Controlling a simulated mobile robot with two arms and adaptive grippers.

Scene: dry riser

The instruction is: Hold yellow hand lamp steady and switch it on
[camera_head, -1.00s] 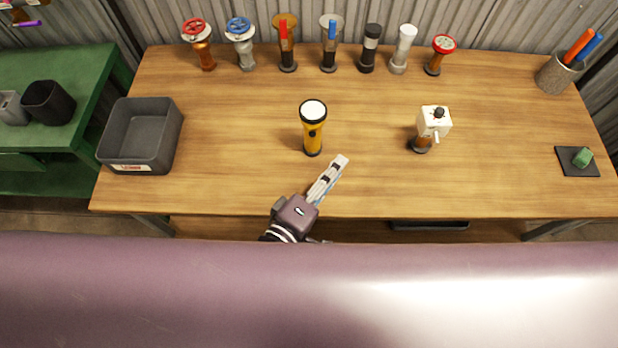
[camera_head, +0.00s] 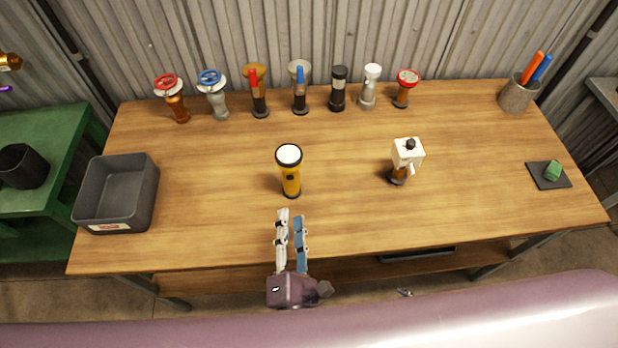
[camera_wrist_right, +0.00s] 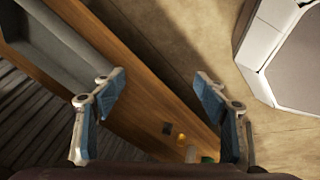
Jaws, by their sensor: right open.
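The yellow hand lamp (camera_head: 291,180) stands upright near the middle of the wooden table (camera_head: 340,215) in the head view, its white lens facing up. A small dark spot shows on its side. My left gripper (camera_head: 291,216) is in front of the lamp at the table's front edge, fingers pointing toward it. There is a narrow gap between the fingers, with nothing in it, and they are apart from the lamp. My right gripper (camera_wrist_right: 161,78) is open and empty in the right wrist view. I cannot make out the lamp in that view.
A grey bin (camera_head: 117,195) sits at the table's left. A white-topped device (camera_head: 407,155) stands right of the lamp. Several valves and fittings line the back. A pen cup (camera_head: 518,95) and black pad (camera_head: 545,183) are at the right. Table around the lamp is clear.

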